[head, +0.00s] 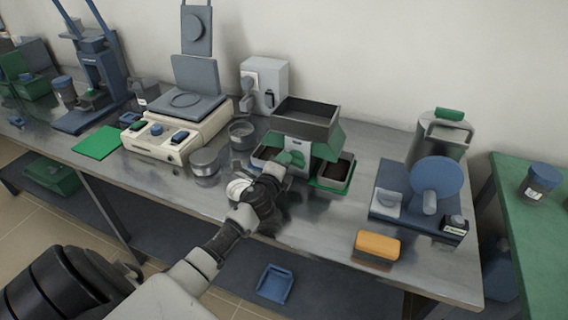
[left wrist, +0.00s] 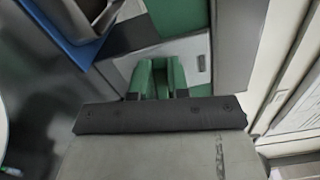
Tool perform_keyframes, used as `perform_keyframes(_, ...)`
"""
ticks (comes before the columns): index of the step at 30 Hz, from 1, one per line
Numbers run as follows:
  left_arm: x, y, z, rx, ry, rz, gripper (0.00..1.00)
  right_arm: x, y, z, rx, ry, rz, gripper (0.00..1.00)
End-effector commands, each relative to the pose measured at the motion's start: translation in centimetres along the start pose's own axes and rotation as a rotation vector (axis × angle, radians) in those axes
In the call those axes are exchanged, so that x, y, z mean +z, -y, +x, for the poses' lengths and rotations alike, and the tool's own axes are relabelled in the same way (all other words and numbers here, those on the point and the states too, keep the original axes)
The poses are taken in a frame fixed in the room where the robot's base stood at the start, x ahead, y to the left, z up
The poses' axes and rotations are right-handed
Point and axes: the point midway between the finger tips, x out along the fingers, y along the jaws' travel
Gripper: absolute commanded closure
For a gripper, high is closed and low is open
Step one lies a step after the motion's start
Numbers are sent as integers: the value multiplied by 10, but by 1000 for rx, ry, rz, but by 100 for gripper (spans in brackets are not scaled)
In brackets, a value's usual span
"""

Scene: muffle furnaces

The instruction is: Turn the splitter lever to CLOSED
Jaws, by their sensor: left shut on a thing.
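The splitter (head: 305,128) stands at the middle of the bench, with a grey open hopper on top and green sloping sides. Its green lever (head: 291,158) is on the pale front plate. My left gripper (head: 277,172) reaches it from the front and is shut on the lever. The lever's marking cannot be read. My right gripper is not in view.
A pan with dark material (head: 347,170) stands at the splitter's right. A cream device (head: 165,140) and metal tins (head: 204,165) are on the left. An orange block (head: 377,244) lies near the front edge, before a blue disc device (head: 436,177).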

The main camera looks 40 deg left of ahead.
Motion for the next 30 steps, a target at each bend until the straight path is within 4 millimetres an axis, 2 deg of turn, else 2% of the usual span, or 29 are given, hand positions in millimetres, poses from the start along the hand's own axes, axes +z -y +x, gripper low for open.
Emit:
perform_keyframes(12, -1, -6, 0, 2, 0, -200, 100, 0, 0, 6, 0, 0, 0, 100)
perform_keyframes(29, -1, -7, 0, 2, 0, -233, 100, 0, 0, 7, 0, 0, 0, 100)
perform_keyframes(30, -1, -7, 0, 2, 0, -233, 83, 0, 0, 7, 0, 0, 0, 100)
